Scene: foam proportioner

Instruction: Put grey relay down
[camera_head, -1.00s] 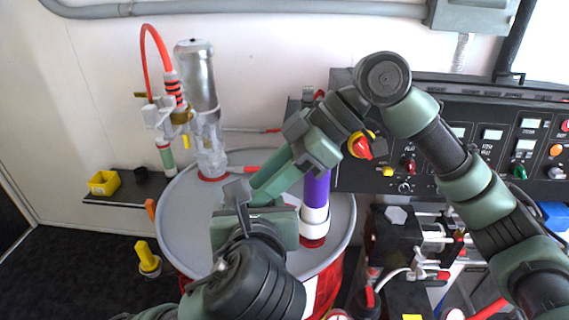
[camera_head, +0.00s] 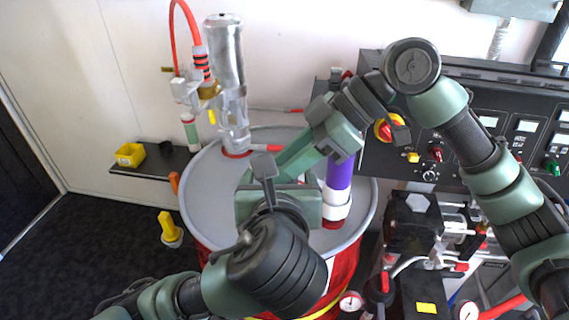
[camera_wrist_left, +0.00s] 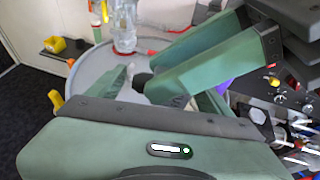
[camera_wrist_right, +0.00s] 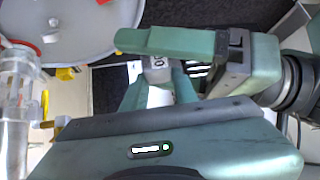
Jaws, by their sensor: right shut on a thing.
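The grey relay (camera_wrist_right: 157,68) shows in the right wrist view as a small pale block with dark marks, between the fingers of my right gripper (camera_wrist_right: 155,88). The right gripper is shut on it.
The grey drum lid (camera_head: 212,190) lies under both grippers. A clear pickup tube with a silver cylinder (camera_head: 226,55) and a purple tube (camera_head: 339,175) stand on it. A black control panel (camera_head: 470,150) is at right. A yellow bin (camera_head: 130,155) sits on a shelf at left.

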